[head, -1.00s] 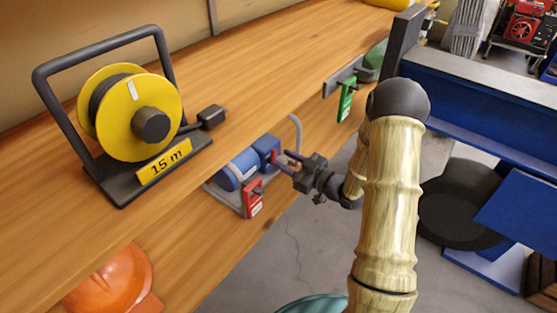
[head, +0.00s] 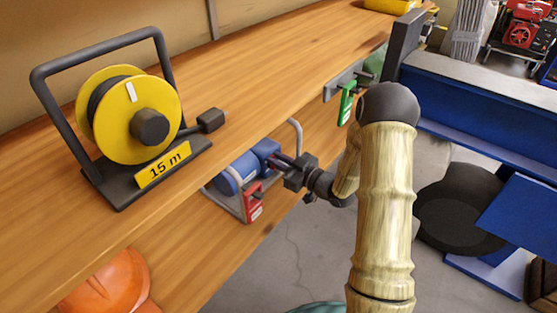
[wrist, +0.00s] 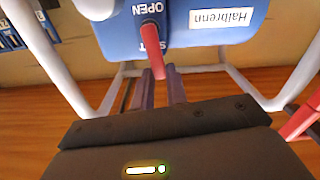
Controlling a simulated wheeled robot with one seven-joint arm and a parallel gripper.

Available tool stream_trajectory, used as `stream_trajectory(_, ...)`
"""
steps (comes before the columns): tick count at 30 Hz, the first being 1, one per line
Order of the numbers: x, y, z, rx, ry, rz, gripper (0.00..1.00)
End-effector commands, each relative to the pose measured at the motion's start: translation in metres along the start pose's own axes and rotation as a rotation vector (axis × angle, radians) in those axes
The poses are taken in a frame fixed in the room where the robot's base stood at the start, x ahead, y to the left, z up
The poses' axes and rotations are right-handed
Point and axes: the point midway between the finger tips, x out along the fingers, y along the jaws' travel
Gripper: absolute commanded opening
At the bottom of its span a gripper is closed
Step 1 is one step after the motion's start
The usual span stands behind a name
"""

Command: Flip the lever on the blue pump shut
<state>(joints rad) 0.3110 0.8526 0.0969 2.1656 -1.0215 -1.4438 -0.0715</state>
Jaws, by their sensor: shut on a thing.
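The blue pump (head: 238,172) sits in a grey tube frame on the lower shelf. In the wrist view its blue body (wrist: 185,35) carries a Halbrenn label and the words OPEN and SHUT, SHUT partly covered. The red lever (wrist: 151,50) sticks out from this face towards me, in front of the SHUT marking. My gripper (wrist: 163,82) is shut on the lever's outer end, a dark finger on each side. In the head view my gripper (head: 285,164) is at the pump's right end, and the lever is mostly hidden there.
A red tag-like piece (head: 254,203) hangs at the frame's front, close to my gripper. A yellow cable reel (head: 165,95) stands on the upper shelf (head: 270,75), whose edge passes above the pump. A green piece (head: 346,103) hangs to the right. An orange helmet (head: 108,285) lies lower left.

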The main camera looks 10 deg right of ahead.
Motion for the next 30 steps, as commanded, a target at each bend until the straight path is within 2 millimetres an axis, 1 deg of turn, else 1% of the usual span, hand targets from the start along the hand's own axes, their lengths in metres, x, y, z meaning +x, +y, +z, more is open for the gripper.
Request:
stream_trajectory(5,-0.0008,0.004,-0.0031,0.073,-0.003,0.001,0.0)
stream_trajectory(10,-0.0011,0.0071,-0.0012,0.14,-0.004,0.001,0.0)
stream_trajectory(20,-0.001,0.0072,0.0022,0.158,-0.004,0.001,0.0)
stream_trajectory(21,-0.001,0.0072,0.0022,0.158,-0.004,0.001,0.16)
stream_trajectory(23,-0.001,0.0072,0.0022,0.158,-0.004,0.001,0.28)
stream_trajectory(24,-0.001,0.0073,0.0021,0.158,-0.003,0.001,0.36)
stream_trajectory(30,-0.0006,0.0072,0.0014,0.156,-0.002,0.0,0.36)
